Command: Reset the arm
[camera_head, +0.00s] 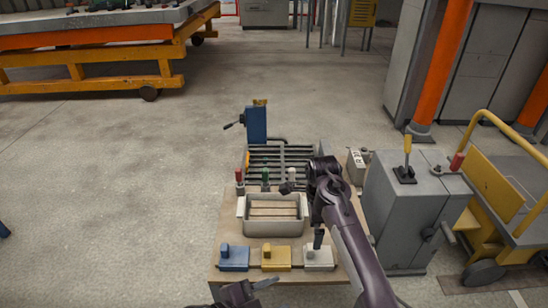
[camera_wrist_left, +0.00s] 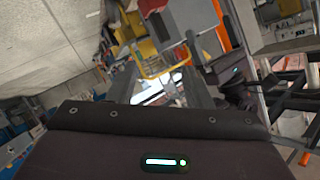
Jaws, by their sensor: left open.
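My left gripper (camera_head: 262,287) is at the bottom edge of the head view, just in front of the near edge of the workbench (camera_head: 228,194). It is open, and I see nothing held in it. In the left wrist view its dark housing fills the lower part, with the tilted room beyond. My right arm (camera_head: 356,245) comes in from the lower right and reaches over the right side of the bench. Its dark end (camera_head: 325,175) is beside the grey bin (camera_head: 273,227). I cannot make out whether the right jaws are open or hold anything.
Blue (camera_head: 234,259), yellow (camera_head: 276,259) and white (camera_head: 318,259) blocks stand along the bench front. A slatted rack (camera_head: 282,153) and blue device (camera_head: 256,124) are behind the bin. A grey cabinet (camera_head: 415,210) with levers and yellow cart (camera_head: 500,190) stand right.

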